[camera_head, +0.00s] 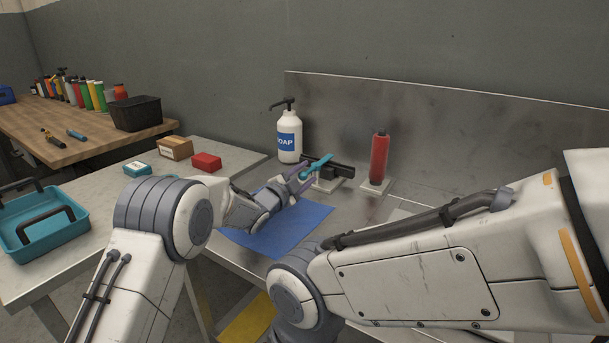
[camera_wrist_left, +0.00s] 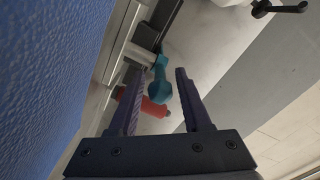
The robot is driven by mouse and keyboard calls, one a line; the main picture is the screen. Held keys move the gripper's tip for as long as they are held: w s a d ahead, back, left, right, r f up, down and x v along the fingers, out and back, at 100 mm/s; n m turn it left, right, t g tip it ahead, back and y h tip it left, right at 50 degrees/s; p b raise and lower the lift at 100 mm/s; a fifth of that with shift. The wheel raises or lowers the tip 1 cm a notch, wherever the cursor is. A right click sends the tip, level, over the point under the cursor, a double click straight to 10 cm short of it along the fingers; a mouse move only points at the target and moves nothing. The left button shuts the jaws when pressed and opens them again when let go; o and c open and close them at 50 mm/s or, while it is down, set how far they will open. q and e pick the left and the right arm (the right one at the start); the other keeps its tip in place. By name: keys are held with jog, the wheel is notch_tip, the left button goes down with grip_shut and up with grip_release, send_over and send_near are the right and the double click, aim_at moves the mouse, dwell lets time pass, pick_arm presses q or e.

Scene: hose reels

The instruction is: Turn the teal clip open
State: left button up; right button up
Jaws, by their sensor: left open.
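The teal clip (camera_head: 316,168) sits by a dark bar on a small pale base, at the back of the metal bench. In the left wrist view the teal clip (camera_wrist_left: 159,85) appears between the two fingers. My left gripper (camera_head: 306,176) is open, its purple-grey fingers pointing at the clip; the left wrist view also shows the fingers (camera_wrist_left: 158,78) apart. I cannot tell whether either finger touches the clip. My right arm crosses the lower right, and its gripper is out of view.
A red cylinder (camera_head: 379,158) stands on a pale base right of the clip. A soap bottle (camera_head: 289,136) stands behind it to the left. A blue mat (camera_head: 290,232) lies in front. A metal backsplash (camera_head: 450,135) rises behind. A teal tray (camera_head: 52,236) is far left.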

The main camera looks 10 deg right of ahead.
pick_arm(q)
grip_shut()
dwell(1.3)
